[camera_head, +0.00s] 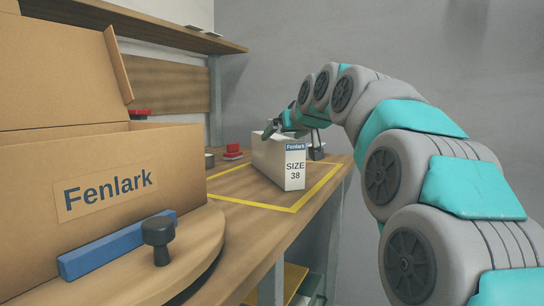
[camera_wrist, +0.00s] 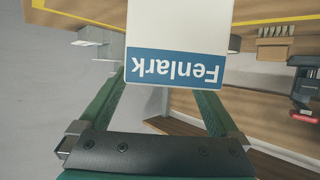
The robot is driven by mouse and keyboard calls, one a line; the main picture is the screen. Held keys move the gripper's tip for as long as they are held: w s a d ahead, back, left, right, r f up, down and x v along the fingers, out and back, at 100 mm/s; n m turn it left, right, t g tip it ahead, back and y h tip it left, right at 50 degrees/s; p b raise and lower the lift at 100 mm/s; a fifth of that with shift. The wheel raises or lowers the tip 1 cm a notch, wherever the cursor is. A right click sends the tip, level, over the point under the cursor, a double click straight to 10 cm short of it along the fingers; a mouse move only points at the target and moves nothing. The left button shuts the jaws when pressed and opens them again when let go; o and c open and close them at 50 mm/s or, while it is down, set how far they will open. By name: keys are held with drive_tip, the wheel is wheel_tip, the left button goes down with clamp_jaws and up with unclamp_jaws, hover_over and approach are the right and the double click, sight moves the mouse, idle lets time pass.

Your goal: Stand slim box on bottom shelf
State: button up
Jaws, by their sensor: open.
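The slim box (camera_head: 277,162) is white with a blue Fenlark band and "SIZE 38" on its end face. It stands on the wooden workbench (camera_head: 240,208), inside a yellow outline. My gripper (camera_head: 291,124) is at the top of the box, over its far part. In the wrist view the box (camera_wrist: 180,30) lies between the two open fingers, with grey and wooden background showing beside them. I cannot tell whether a finger touches it. A low shelf with a yellow marking (camera_head: 291,279) shows under the bench, partly hidden by the bench top.
A large open Fenlark carton (camera_head: 120,170) stands on a round wooden turntable (camera_head: 195,245) at the left, with a blue bar (camera_head: 115,245) and black knob (camera_head: 157,235) in front. A red object (camera_head: 233,151) and small dark items are near the box.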

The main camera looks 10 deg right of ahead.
sight(277, 137)
drive_tip(key=shift+r+x, duration=0.1)
drive_tip(key=shift+x, duration=1.4)
drive_tip(key=shift+r+x, duration=0.15)
drive_tip(key=shift+x, duration=1.35)
drive_tip(key=shift+a, duration=0.2)
drive_tip(key=shift+c, duration=0.3)
clamp_jaws()
